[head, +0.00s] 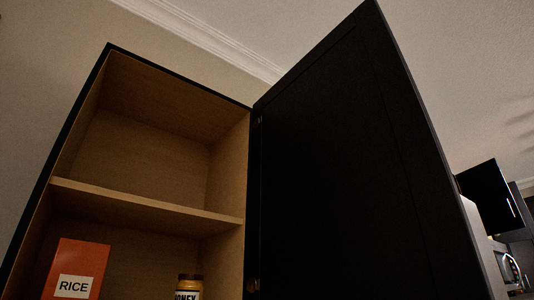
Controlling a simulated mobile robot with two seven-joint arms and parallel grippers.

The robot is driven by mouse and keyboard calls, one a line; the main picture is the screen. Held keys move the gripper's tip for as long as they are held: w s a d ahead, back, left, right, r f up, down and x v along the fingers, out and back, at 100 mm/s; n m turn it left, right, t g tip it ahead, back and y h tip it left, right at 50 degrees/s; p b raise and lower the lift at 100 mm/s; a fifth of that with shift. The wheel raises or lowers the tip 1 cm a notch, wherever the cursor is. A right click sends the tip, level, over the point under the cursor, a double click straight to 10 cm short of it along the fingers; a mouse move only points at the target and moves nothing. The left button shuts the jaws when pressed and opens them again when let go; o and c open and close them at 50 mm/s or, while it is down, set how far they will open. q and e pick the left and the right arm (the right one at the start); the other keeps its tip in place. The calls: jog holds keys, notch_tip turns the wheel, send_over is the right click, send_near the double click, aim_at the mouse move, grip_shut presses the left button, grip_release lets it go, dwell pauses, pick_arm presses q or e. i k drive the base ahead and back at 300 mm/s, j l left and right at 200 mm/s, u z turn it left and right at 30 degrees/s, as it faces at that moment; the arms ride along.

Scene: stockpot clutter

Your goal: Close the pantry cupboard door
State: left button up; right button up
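The pantry cupboard (150,208) stands at the left of the head view, with a wooden interior and a dark outer edge. Its black door (340,170) is hinged on the right side of the opening and stands wide open, swung out toward me. The bottom of the cupboard and of the door is cut off by the frame. Neither of my grippers is in view.
The upper compartment is empty. Dark kitchen units (488,197) show farther back at the right, partly hidden by the door.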

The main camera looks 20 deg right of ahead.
aim_at(355, 195)
jog(key=l+u, duration=0.4)
jog(key=l, duration=0.25)
jog(key=l+u, duration=0.4)
jog(key=l, duration=0.2)
jog(key=k+l+u, duration=0.2)
jog(key=l+u, duration=0.2)
jog(key=l, duration=0.2)
